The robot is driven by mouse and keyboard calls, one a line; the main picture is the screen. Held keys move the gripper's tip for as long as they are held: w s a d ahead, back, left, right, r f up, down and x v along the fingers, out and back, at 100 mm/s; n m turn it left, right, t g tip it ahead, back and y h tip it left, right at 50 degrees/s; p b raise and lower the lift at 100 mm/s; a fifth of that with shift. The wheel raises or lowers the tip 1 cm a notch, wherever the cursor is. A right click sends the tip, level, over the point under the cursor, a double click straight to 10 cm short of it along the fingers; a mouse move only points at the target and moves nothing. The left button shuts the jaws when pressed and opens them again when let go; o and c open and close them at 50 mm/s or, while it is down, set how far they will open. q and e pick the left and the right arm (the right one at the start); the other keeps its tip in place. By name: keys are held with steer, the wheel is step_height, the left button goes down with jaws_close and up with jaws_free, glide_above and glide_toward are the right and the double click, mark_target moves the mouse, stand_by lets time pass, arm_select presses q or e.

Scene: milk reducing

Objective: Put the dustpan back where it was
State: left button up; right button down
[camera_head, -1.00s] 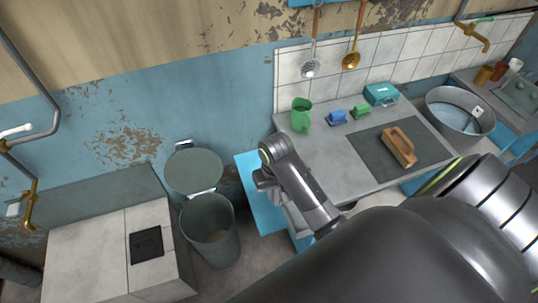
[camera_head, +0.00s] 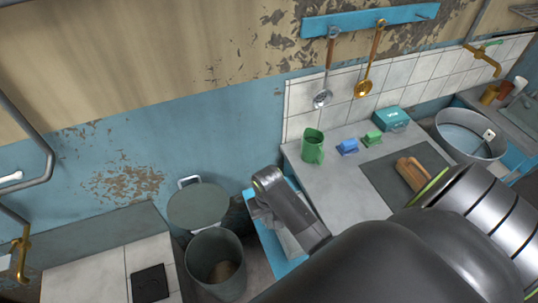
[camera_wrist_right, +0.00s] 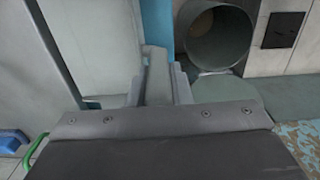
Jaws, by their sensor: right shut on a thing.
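My right gripper (camera_head: 258,208) hangs beside the left end of the counter, in front of a blue panel. In the right wrist view the gripper (camera_wrist_right: 150,95) is shut on a narrow light grey piece (camera_wrist_right: 154,62), which fits the dustpan's handle. The rest of the dustpan is hidden or cannot be told apart from the grey surfaces around it. My left gripper is in neither view.
A round metal bin (camera_head: 216,265) stands open left of my gripper, with its round lid (camera_head: 198,205) behind it. Ladles hang above.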

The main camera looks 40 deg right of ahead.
step_height(320, 180, down, 3)
steer(key=shift+s+r, duration=0.1)
steer(key=shift+s, duration=0.05)
steer(key=shift+f, duration=0.4)
steer(key=c, duration=1.3)
jaws_free()
step_height(320, 180, up, 12)
steer(key=shift+r+b, duration=0.15)
steer(key=shift+b, duration=0.65)
